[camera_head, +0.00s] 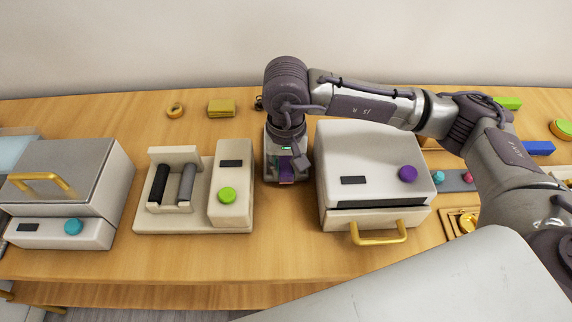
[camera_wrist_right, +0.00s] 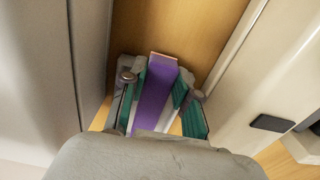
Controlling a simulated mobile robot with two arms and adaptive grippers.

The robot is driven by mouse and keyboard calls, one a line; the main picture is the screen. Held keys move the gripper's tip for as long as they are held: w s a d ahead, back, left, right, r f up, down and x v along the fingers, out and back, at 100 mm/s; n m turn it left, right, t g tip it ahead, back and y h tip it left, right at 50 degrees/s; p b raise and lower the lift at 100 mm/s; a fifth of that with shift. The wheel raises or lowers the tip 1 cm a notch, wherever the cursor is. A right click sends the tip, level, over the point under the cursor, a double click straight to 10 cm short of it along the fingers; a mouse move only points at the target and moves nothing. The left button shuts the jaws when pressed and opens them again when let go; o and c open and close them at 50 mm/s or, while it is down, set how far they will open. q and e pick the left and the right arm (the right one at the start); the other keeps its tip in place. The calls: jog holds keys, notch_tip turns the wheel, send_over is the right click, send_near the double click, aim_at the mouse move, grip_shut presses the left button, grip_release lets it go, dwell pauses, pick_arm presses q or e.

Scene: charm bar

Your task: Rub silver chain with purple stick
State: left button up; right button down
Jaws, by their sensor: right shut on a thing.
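My right gripper (camera_head: 288,166) is in the narrow gap between the roller machine and the white box machine, low over the table. In the right wrist view its fingers (camera_wrist_right: 160,92) are shut on a purple stick (camera_wrist_right: 154,95), which stands out between the green finger pads. The stick also shows small and dark in the head view (camera_head: 286,174). I cannot make out a silver chain; a small dark thing (camera_head: 259,103) sits partly behind my right arm, too small to tell. My left gripper is not in view.
The roller machine (camera_head: 239,185) with a green knob stands left of the gripper, the white box machine (camera_head: 370,160) with a gold handle right. Another machine (camera_head: 95,160) is far left. A gold ring (camera_head: 175,110) and yellow block (camera_head: 221,107) lie behind. The front table strip is clear.

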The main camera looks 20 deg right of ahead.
jog(key=shift+s+a+f+b, duration=0.15)
jog(key=shift+s+b, duration=0.15)
jog(key=shift+s, duration=0.3)
jog(key=shift+s+a+b, duration=0.15)
jog(key=shift+s+b, duration=0.25)
jog(key=shift+s, duration=0.1)
jog(key=shift+w+b, duration=0.35)
jog(key=shift+b, duration=0.15)
jog(key=shift+w, duration=0.15)
